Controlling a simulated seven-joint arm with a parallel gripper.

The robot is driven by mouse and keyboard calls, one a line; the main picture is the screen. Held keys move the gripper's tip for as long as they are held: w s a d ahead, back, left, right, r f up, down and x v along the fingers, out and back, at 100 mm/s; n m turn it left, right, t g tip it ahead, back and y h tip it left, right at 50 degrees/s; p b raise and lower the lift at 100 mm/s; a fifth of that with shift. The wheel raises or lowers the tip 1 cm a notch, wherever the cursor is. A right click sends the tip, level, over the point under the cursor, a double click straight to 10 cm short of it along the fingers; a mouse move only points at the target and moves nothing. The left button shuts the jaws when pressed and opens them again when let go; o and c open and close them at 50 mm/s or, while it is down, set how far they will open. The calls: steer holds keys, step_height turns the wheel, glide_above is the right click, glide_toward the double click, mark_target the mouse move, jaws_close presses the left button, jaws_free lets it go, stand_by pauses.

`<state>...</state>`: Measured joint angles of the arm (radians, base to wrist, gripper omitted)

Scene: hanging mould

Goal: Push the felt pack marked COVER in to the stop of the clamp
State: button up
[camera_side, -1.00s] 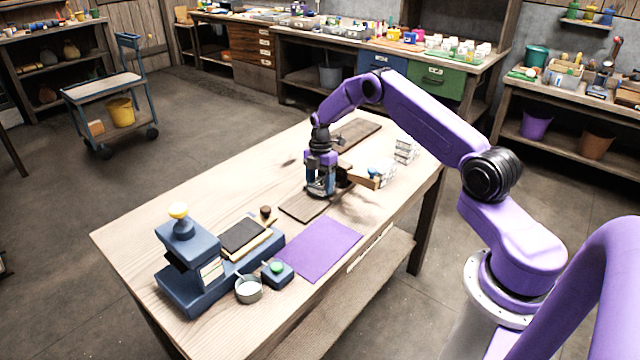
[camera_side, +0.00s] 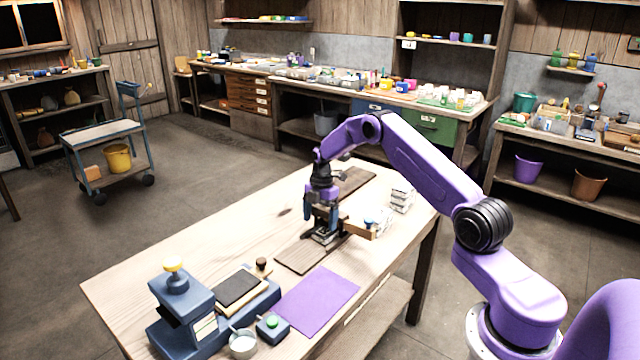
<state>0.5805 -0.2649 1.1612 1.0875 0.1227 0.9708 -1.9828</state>
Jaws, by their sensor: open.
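My gripper (camera_side: 322,232) is open and points down over a dark brown board (camera_side: 296,260) in the middle of the table. A small dark and grey fixture (camera_side: 345,226) stands at its fingers, with a tan block (camera_side: 360,231) on its right. Whether the fingers touch it I cannot tell. A blue-grey press-like device (camera_side: 185,302) with a yellow knob stands at the table's front left and has pale layers (camera_side: 204,326) in its opening. A black-topped flat pack (camera_side: 240,288) lies on its base. No COVER marking is readable, so I cannot tell which thing is the felt pack or the clamp.
A purple mat (camera_side: 318,300) lies in front of the board. A blue box with a green button (camera_side: 272,327) and a small metal cup (camera_side: 243,344) stand by the device. White stacked pieces (camera_side: 401,197) stand at the right edge. The table's left middle is clear.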

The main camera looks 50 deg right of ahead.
mark_target(320, 228)
step_height(320, 228, up, 14)
steer(key=shift+w+d+f+n+g, duration=0.15)
steer(key=shift+d+f+n+g, duration=0.1)
steer(key=shift+d+n+g, duration=0.15)
steer(key=s+a+r+m+h, duration=0.1)
steer(key=s+a+r, duration=0.25)
steer(key=a, duration=0.65)
steer(key=s+a+r+m, duration=0.1)
steer(key=s+a+r, duration=0.25)
steer(key=a, duration=0.65)
steer(key=s+a+r+m, duration=0.2)
steer(key=s+a, duration=0.7)
steer(key=s, duration=0.4)
steer(key=s+d+f+m+t, duration=0.1)
steer(key=s+d+f+m, duration=0.1)
steer(key=s, duration=2)
steer(key=shift+s+d, duration=0.2)
